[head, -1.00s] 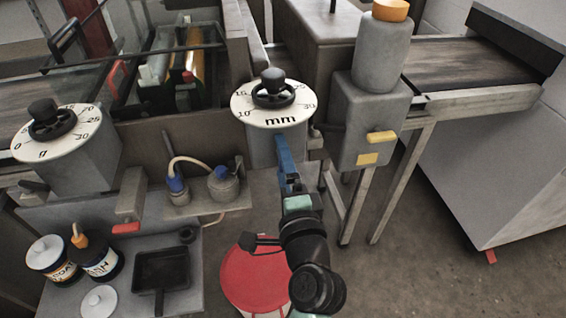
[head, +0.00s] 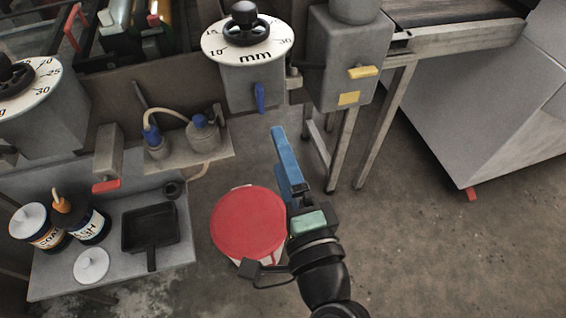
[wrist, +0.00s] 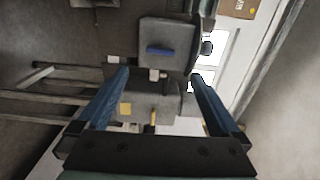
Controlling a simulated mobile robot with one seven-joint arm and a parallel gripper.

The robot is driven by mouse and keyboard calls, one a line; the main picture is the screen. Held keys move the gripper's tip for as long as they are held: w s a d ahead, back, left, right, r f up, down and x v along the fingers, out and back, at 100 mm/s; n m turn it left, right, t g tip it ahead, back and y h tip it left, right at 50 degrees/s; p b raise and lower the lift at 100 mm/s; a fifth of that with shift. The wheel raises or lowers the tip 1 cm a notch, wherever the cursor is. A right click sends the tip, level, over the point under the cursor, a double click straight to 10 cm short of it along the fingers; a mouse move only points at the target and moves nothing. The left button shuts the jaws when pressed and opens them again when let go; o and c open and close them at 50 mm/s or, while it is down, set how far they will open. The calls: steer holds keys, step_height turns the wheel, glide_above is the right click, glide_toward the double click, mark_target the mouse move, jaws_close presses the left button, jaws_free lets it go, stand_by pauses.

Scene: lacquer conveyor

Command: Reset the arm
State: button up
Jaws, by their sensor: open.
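My gripper (head: 283,152) is in the middle of the head view, in front of the machine and to the right of the red-lidded bucket. Its blue fingers reach up and away from my black wrist, and it looks empty. In the wrist view my gripper (wrist: 162,90) shows two blue fingers standing wide apart with nothing between them touching either one. The grey dial box with the blue lever (head: 260,97) stands beyond the fingertips, apart from them. The blue lever also shows in the wrist view (wrist: 160,51).
A red-lidded bucket (head: 248,222) stands on the floor left of my arm. A shelf (head: 60,280) at left holds two tins, a black pan (head: 150,228) and a white lid (head: 91,265). Metal conveyor legs (head: 388,125) stand to the right. The floor at lower right is clear.

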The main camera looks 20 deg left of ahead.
steer(key=shift+s+d, duration=0.15)
stand_by(0.4)
steer(key=w+d+r+n+t+h, duration=0.2)
steer(key=w+r+n+t, duration=0.15)
steer(key=r, duration=0.75)
steer(key=w+d+r+n+t+h, duration=0.1)
steer(key=w+d+r+n+t, duration=0.3)
steer(key=r, duration=0.7)
steer(key=s+d+r+n+t+h+p, duration=0.1)
steer(key=s+r+h+p, duration=0.1)
steer(key=r, duration=0.9)
steer(key=s+d+r+n+t+h+p, duration=0.1)
steer(key=s+r+t+h+p, duration=0.1)
steer(key=s+r+p, duration=0.2)
steer(key=s+d+r+n+t+h+p, duration=0.1)
steer(key=r+p, duration=0.7)
steer(key=r, duration=1.1)
steer(key=shift+s+t+h, duration=0.45)
steer(key=shift+s+h, duration=0.5)
steer(key=shift+h, duration=0.05)
